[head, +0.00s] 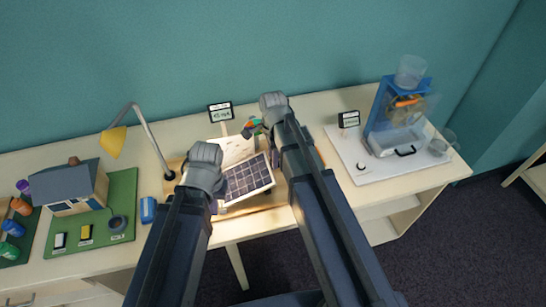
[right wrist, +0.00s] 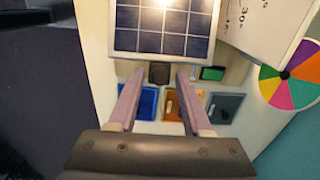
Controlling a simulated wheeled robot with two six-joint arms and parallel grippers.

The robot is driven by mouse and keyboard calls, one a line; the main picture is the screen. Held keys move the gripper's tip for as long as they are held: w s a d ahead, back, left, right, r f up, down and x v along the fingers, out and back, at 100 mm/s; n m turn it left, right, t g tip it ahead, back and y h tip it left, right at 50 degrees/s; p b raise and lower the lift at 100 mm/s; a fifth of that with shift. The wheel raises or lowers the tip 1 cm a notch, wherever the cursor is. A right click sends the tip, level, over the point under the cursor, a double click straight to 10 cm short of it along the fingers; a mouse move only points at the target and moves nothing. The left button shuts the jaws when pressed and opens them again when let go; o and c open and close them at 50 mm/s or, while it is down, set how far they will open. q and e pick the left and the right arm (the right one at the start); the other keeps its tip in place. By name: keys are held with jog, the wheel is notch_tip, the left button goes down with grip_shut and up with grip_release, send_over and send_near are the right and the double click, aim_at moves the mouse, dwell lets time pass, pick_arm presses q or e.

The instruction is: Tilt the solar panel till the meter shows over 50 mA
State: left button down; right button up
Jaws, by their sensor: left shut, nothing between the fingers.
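The solar panel (head: 248,180) is tilted on a wooden base on the table, with a bright glare on it in the right wrist view (right wrist: 165,25). The meter (head: 221,112) stands behind it; its small display seems to read about 45 mA. My left gripper (head: 207,172) is shut and empty at the panel's left edge; its fingertips are mostly hidden and I cannot tell whether they touch it. My right gripper (head: 273,106) is beyond the panel's far right side. In its wrist view its fingers (right wrist: 160,80) are apart with nothing between them, short of the panel's edge.
A yellow lamp (head: 114,142) leans at the left. A white angle-marked board (right wrist: 283,25) and a colour wheel (right wrist: 290,75) are near the panel. A model house (head: 70,190) stands left; a blue apparatus (head: 380,115) on a white board (head: 350,157) stands right.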

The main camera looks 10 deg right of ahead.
grip_shut()
dwell(1.1)
